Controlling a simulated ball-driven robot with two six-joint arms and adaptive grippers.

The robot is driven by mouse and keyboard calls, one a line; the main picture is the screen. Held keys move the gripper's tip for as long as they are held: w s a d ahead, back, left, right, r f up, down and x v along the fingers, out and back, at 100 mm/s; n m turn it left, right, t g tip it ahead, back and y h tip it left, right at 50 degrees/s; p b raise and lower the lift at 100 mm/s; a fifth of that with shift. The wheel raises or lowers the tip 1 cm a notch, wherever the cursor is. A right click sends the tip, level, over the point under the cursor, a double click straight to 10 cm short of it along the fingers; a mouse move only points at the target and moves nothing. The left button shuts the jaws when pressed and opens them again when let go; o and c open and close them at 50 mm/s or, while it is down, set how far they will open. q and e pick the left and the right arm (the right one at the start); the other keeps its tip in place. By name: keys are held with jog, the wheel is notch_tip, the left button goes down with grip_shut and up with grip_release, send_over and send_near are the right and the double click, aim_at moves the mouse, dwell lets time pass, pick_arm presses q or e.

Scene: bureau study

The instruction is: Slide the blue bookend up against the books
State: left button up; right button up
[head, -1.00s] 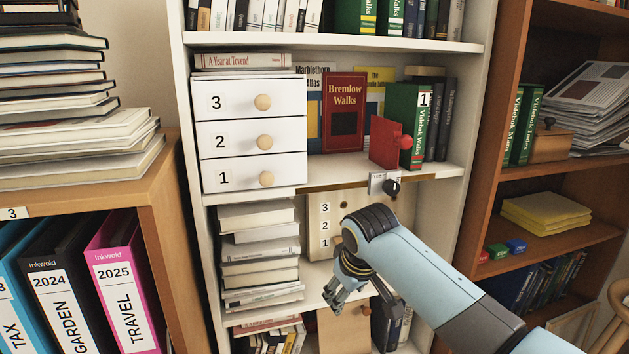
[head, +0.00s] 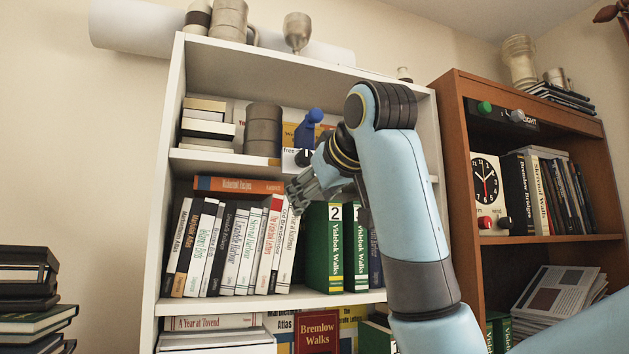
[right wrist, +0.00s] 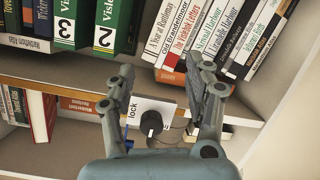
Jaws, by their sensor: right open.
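A blue piece with a rounded knob, which looks like the blue bookend (head: 309,127), stands on the upper shelf of the white bookcase in the head view. My arm hides what is right of it. A white plate (head: 291,160) with a black knob sits on the shelf edge just below it. The plate, marked "lock", also shows in the right wrist view (right wrist: 137,108). My right gripper (head: 298,196) is below and in front of that edge, before the row of books. In the right wrist view it is open and empty (right wrist: 158,72), fingers either side of the plate. My left gripper is not in view.
A dark grey tin (head: 263,130) and lying books (head: 207,126) stand left of the blue piece. White books (head: 235,248) and green books (head: 325,250) fill the shelf below. A brown bookcase (head: 548,240) stands at the right.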

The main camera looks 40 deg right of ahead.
aim_at(318, 112)
jog(key=s+r+t+p, duration=0.1)
jog(key=s+r, duration=0.1)
jog(key=r, duration=0.4)
jog(key=s+r+t+h+p, duration=0.1)
jog(key=s+r, duration=0.2)
jog(key=r, duration=0.2)
jog(key=s+r+t, duration=0.1)
jog(key=s+r, duration=0.1)
jog(key=r, duration=0.4)
jog(key=shift+m, duration=0.3)
jog(key=p+x, duration=0.4)
jog(key=x, duration=0.6)
jog(key=shift+w, duration=0.4)
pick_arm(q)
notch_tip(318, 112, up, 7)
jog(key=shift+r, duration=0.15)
pick_arm(e)
grip_shut()
